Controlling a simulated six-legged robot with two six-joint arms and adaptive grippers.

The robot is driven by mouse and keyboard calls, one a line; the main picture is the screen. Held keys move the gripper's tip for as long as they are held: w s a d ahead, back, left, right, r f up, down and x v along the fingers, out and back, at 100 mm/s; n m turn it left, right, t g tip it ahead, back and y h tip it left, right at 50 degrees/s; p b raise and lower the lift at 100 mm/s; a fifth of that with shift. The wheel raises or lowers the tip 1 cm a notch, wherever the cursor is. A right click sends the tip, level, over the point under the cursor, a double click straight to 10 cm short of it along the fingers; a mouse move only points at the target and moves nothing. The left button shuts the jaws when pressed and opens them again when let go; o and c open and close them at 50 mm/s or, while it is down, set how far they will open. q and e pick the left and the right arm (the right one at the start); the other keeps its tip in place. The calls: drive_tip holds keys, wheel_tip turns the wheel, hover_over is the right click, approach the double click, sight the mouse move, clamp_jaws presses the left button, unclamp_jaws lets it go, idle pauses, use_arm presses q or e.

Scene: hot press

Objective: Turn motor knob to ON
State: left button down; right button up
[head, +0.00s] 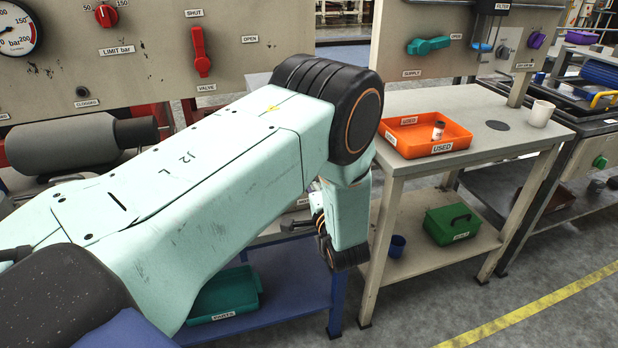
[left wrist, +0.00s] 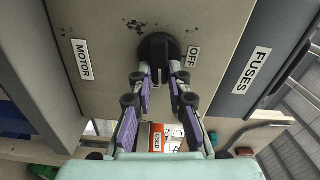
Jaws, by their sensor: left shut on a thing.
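The motor knob (left wrist: 158,46) is a black round knob with a raised grip bar, on a beige panel in the left wrist view. The MOTOR label (left wrist: 83,60) is left of it and the OFF label (left wrist: 193,58) close on its right. No ON label shows. My left gripper (left wrist: 160,80) has its two purple-padded fingers on either side of the bar, shut on it. In the head view my left arm reaches down to the right, and the motor knob cannot be made out there. My right gripper is in neither view.
In the head view, the panel behind my arm carries a red valve handle (head: 200,52) and a red limit knob (head: 106,15). An orange USED tray (head: 412,145) and a white cup (head: 540,113) stand on the side table (head: 480,105). A FUSES panel (left wrist: 252,75) adjoins the motor panel.

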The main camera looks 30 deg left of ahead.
use_arm(q)
drive_tip(key=shift+w+d+r+m, duration=0.1)
drive_tip(key=shift+w+r+m, duration=0.1)
drive_tip(key=shift+m, duration=0.4)
drive_tip(key=shift+f, duration=0.1)
drive_tip(key=c, duration=1.3)
unclamp_jaws()
drive_tip(key=shift+f+m, duration=0.15)
drive_tip(key=shift+m, duration=0.15)
drive_tip(key=shift+s, duration=0.15)
drive_tip(key=shift+v, duration=3.7)
